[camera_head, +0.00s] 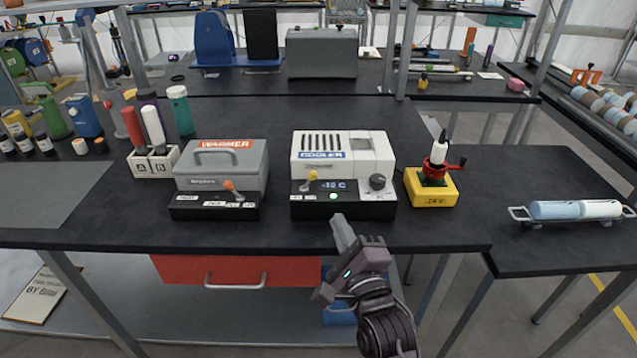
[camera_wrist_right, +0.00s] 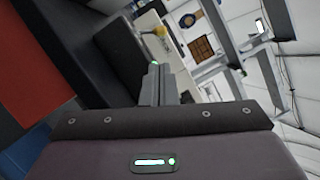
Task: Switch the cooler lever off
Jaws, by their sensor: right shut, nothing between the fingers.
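The white cooler (camera_head: 313,157) stands on the dark table, with a black front panel. Its yellow-tipped lever (camera_head: 309,181) is at the left of that panel and leans up to the right. The display reads about -30 C and a green light glows below it. My right gripper (camera_head: 341,226) is shut and empty, in front of the table edge just below the cooler's front. In the right wrist view its closed fingers (camera_wrist_right: 158,82) point toward the cooler, and a small yellow spot, likely the lever tip (camera_wrist_right: 160,31), shows beyond them. My left gripper is not in view.
The grey warmer (camera_head: 222,170) with an orange-tipped lever (camera_head: 230,186) stands left of the cooler. A yellow box (camera_head: 432,190) with a red holder stands to its right. A black knob (camera_head: 377,182) is on the cooler's panel. A red drawer (camera_head: 200,270) hangs under the table.

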